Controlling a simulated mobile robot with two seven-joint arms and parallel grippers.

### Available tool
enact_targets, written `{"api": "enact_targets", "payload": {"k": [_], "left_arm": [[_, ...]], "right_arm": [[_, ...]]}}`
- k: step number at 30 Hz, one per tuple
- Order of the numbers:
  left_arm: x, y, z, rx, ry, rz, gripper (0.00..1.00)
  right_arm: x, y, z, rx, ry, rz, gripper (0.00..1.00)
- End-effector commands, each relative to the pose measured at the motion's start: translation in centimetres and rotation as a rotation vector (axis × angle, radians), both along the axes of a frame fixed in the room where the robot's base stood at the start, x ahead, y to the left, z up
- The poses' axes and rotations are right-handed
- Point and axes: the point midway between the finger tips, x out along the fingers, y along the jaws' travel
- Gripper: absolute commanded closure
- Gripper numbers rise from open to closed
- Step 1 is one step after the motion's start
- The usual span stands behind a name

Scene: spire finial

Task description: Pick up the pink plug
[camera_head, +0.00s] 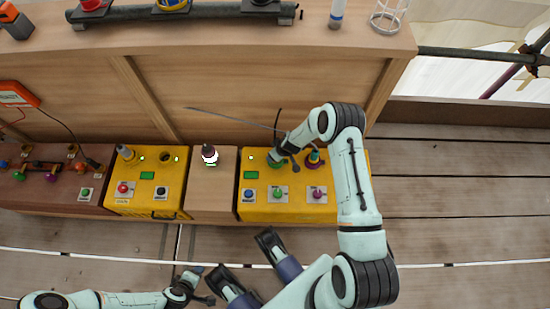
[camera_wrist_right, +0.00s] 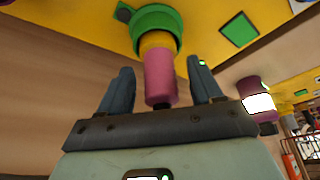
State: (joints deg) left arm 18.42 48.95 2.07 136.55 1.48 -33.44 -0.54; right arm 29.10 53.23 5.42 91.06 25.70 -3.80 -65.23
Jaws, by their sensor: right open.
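A pink plug (camera_wrist_right: 160,80) with a dark end sits in a yellow and green round socket (camera_wrist_right: 156,28) on the yellow panel in the right wrist view. My right gripper (camera_wrist_right: 160,85) is open, one finger on each side of the plug, with gaps visible. In the head view this gripper (camera_head: 279,157) covers most of that spot over the right yellow box (camera_head: 290,212). A second pink piece with a white band (camera_head: 209,153) stands on the wooden block between the yellow boxes; it also shows in the right wrist view (camera_wrist_right: 256,100). My left gripper (camera_head: 196,285) is low, away from the boxes, its fingers apart.
A purple-topped piece (camera_head: 314,157) stands right of my right gripper. The left yellow box (camera_head: 145,195) holds buttons and a grey peg. A brown box (camera_head: 45,190) with knobs is at far left. A wooden shelf (camera_head: 230,35) runs behind. Open plank floor lies right.

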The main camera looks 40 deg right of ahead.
Motion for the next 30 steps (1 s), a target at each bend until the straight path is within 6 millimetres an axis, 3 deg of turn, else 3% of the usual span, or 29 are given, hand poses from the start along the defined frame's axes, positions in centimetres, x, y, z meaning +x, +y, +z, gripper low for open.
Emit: {"api": "enact_targets", "payload": {"k": [8, 11, 14, 15, 24, 30], "left_arm": [[0.3, 0.2, -0.1, 0.004, -0.010, 0.003, 0.38], [0.3, 0.1, -0.1, 0.004, -0.009, 0.003, 0.38], [0.3, 0.1, -0.1, 0.004, -0.009, 0.003, 0.38], [0.3, 0.1, -0.1, 0.004, -0.009, 0.003, 0.38], [0.2, 0.1, 0.0, 0.003, -0.007, 0.002, 0.38], [-0.4, -0.3, 0.6, -0.006, 0.010, -0.006, 0.38]], "right_arm": [[0.2, 0.1, -0.4, 0.001, -0.001, 0.000, 0.35], [0.2, 0.1, -0.4, 0.001, -0.001, 0.000, 0.61], [0.2, 0.1, -0.4, 0.001, -0.001, 0.000, 0.94], [0.2, 0.1, -0.4, 0.001, -0.001, 0.000, 0.96], [0.3, 0.1, -0.1, 0.001, -0.002, 0.001, 0.96], [0.3, 0.1, 1.6, 0.000, -0.003, 0.002, 0.96]]}}
